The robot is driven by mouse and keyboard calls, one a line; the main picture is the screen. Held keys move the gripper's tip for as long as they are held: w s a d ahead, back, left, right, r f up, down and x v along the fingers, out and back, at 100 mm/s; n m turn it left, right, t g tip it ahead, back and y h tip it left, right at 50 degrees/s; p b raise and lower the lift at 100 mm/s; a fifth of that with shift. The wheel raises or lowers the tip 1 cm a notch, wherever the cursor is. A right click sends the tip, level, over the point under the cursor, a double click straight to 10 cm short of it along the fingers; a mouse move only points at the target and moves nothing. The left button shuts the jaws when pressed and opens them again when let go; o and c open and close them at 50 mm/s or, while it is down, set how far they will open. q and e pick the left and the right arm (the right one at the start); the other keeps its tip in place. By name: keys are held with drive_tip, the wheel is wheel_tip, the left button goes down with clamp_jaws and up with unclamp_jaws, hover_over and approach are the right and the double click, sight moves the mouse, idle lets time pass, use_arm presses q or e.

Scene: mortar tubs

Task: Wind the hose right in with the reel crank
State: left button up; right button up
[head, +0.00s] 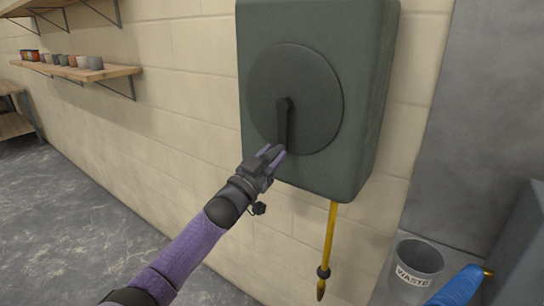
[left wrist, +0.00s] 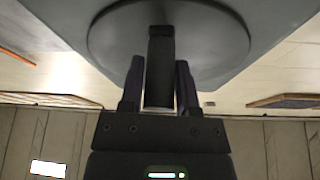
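A dark green hose reel housing (head: 375,70) is fixed to the wall, with a round disc (head: 315,85) on its front. The crank (head: 283,118) points down from the disc's centre; it also shows in the left wrist view (left wrist: 160,75). A yellow hose (head: 330,235) hangs below the housing, with a dark ball stop (head: 323,272) and a brass-coloured nozzle (head: 320,290) at its end. My left gripper (head: 272,153) is at the crank's lower end. In the left wrist view its fingers (left wrist: 160,88) stand either side of the crank, with thin gaps.
A grey bin marked WASTE (head: 418,262) stands at the lower right, beside a grey box (head: 520,255). Wall shelves (head: 110,72) at the left hold several small pots. The grey floor (head: 60,220) at left is clear.

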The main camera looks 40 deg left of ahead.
use_arm(q)
clamp_jaws()
idle(1.1)
